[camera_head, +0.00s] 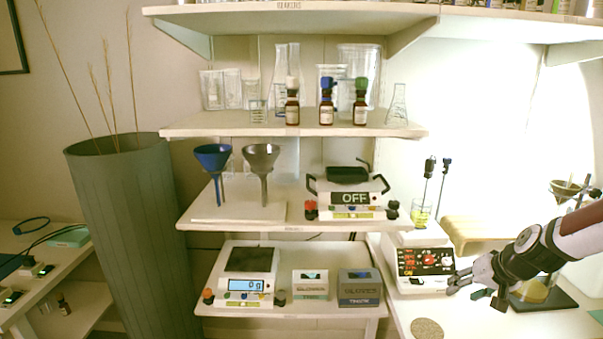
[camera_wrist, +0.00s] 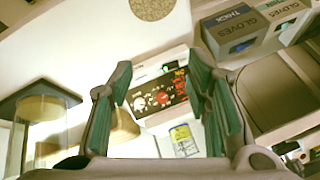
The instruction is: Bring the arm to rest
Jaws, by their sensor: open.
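My arm reaches in from the right in the head view, with my gripper (camera_head: 455,284) in front of the white hotplate stirrer (camera_head: 425,262). In the wrist view my gripper (camera_wrist: 160,88) has its two green-padded fingers spread apart with nothing between them. The stirrer's dark panel (camera_wrist: 158,97) with red digits shows beyond the gap. I cannot tell from the head view whether a fingertip touches the stirrer.
Three brown bottles, with white (camera_head: 292,108), blue (camera_head: 326,108) and green (camera_head: 360,108) caps, stand on the middle shelf. A glass beaker (camera_head: 420,215) stands on the stirrer. A round cork mat (camera_head: 427,328) lies on the bench. Glove boxes (camera_head: 359,288) stand on the left shelf.

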